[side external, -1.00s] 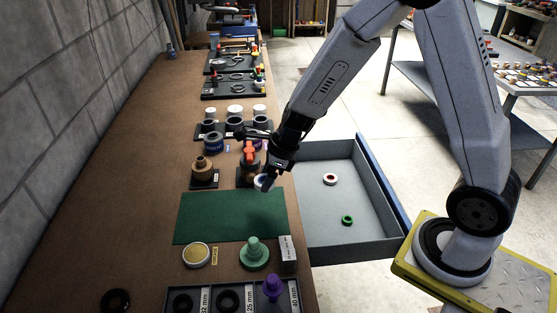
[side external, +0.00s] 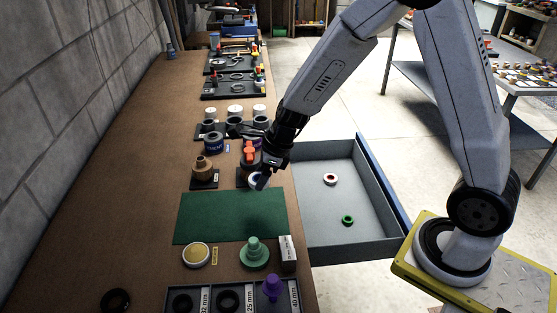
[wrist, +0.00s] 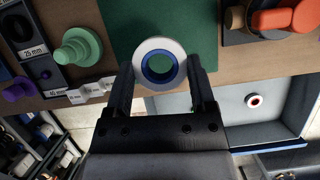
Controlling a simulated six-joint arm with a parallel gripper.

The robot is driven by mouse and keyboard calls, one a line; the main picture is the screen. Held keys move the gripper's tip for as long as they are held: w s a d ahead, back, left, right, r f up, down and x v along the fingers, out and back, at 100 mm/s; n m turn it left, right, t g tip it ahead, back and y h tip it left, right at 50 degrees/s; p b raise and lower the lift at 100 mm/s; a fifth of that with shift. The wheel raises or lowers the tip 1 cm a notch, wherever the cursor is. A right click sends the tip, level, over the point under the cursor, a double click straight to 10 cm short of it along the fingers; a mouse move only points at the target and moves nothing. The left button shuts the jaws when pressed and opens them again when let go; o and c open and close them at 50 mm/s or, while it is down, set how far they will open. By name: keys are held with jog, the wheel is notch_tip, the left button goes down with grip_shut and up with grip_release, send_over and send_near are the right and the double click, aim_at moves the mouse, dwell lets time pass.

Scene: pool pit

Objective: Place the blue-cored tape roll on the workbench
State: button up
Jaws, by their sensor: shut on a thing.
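The blue-cored tape roll (wrist: 160,43), white outside with a blue inner ring, sits between the two fingers of my gripper (wrist: 161,72) in the wrist view. My gripper (side external: 261,178) is shut on it, one finger on each side. In the side view the roll (side external: 253,181) is partly hidden by the fingers. It is near the far right edge of the green mat, beside the orange-topped item. The brown workbench (side external: 145,200) runs along the left. I cannot tell how high the roll is above the bench.
The green mat (side external: 230,218) is clear. An open grey drawer (side external: 375,238) holds a red-cored white roll (side external: 330,179) and a green ring (side external: 347,220). Close by stand the orange-topped item (side external: 249,152), a tan stepped piece (side external: 203,168) and a green stepped piece (side external: 254,252).

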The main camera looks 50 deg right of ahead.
jog(key=w+a+r, duration=0.3)
jog(key=w+a, duration=0.5)
jog(key=a, duration=0.4)
jog(key=shift+f, duration=0.1)
send_over(165, 205)
jog(key=s, duration=0.1)
jog(key=shift+s+d+f, duration=0.1)
jog(key=shift+d+f, duration=0.05)
jog(key=shift+f, duration=1.4)
jog(key=shift+s+d+f, duration=0.1)
jog(key=shift+f, duration=1.5)
jog(key=shift+d+f, duration=0.15)
jog(key=shift+f, duration=1.4)
jog(key=shift+f, duration=0.1)
jog(key=shift+w+f, duration=0.15)
jog(key=shift+f, duration=1.5)
jog(key=shift+f, duration=0.15)
